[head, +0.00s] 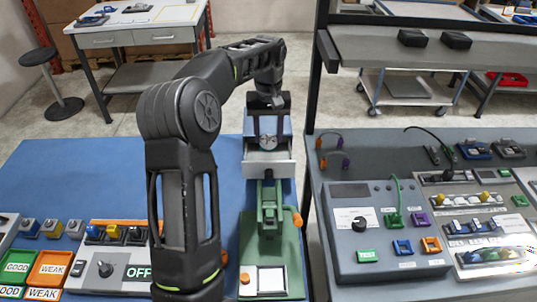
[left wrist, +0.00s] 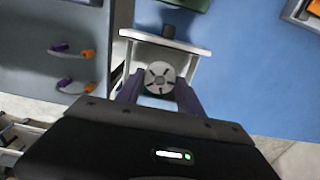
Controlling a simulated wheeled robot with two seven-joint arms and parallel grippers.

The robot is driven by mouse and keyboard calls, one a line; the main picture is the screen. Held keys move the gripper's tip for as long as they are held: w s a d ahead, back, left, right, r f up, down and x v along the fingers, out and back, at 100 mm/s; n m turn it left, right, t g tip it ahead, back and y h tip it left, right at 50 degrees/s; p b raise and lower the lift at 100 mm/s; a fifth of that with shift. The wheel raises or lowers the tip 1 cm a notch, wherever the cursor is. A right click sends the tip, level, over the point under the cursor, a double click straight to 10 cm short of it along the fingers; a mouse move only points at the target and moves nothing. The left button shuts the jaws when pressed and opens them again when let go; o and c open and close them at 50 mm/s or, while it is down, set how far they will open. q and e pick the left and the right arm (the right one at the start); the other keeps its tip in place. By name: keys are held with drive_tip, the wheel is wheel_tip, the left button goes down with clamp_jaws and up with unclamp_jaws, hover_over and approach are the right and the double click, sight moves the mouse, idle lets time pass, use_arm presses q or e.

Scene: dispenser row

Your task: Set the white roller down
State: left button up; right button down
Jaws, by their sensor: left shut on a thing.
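The white roller (head: 268,142) is round, with a dark hub and dark spokes on its face. My left gripper (head: 268,138) comes down from above and is shut on it. In the left wrist view the roller (left wrist: 158,77) sits between the two purple fingers (left wrist: 158,92). The roller is over or inside a pale open-topped holder (head: 270,170) at the far end of the blue table. The holder's pale rim (left wrist: 165,42) also shows in the left wrist view. I cannot tell whether the roller touches the holder. My right gripper is not in view.
A green press-like fixture (head: 269,225) with an orange knob stands in front of the holder. A grey control box (head: 380,225) is on the bench to the right. Green and orange trays (head: 50,268) lie at the lower left. The blue table (head: 80,180) is clear at left.

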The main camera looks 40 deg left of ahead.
sight(268, 139)
use_arm(q)
drive_tip(key=shift+f, duration=1.4)
drive_tip(key=shift+f, duration=2.5)
drive_tip(key=shift+f, duration=0.15)
drive_tip(key=o, duration=1.4)
wheel_tip(268, 139, up, 12)
drive_tip(key=shift+r, duration=0.2)
